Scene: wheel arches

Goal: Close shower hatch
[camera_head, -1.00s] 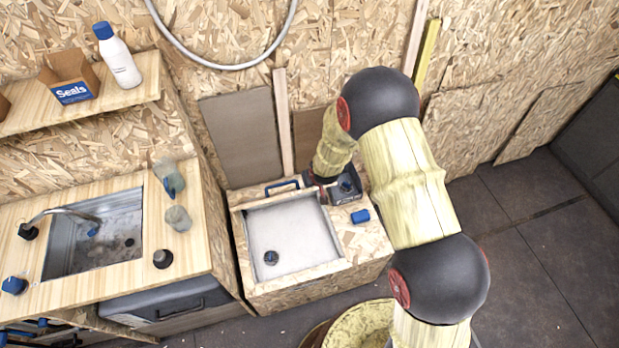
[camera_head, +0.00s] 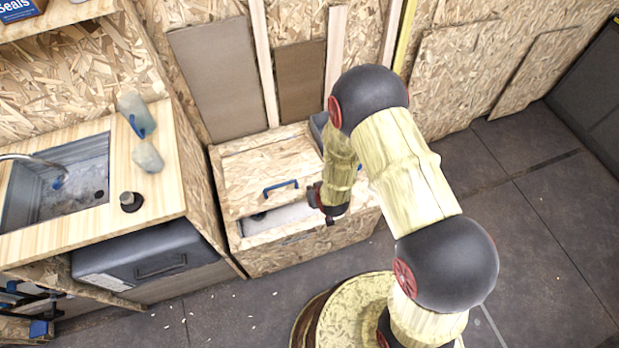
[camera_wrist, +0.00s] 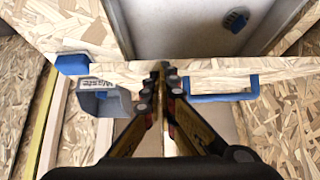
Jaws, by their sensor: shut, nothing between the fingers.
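The shower hatch (camera_head: 245,185) is a chipboard panel with a blue handle (camera_head: 281,187). It lies over most of the white shower tray (camera_head: 285,216), tilted and partly lowered, with a gap showing along the front. In the wrist view the handle (camera_wrist: 222,92) is right of my gripper, and the tray (camera_wrist: 175,25) with its drain shows beyond the panel's edge. My gripper (camera_head: 329,219) is at the hatch's right front side. In the wrist view my gripper (camera_wrist: 163,72) is shut and empty, its tips close to the panel edge; contact cannot be told.
A grey box (camera_wrist: 103,98) and a blue object (camera_wrist: 73,63) sit left of my fingers in the wrist view. A counter with a sink (camera_head: 70,180) stands left of the shower, with a dark case (camera_head: 150,262) below. Floor at the right (camera_head: 540,220) is clear.

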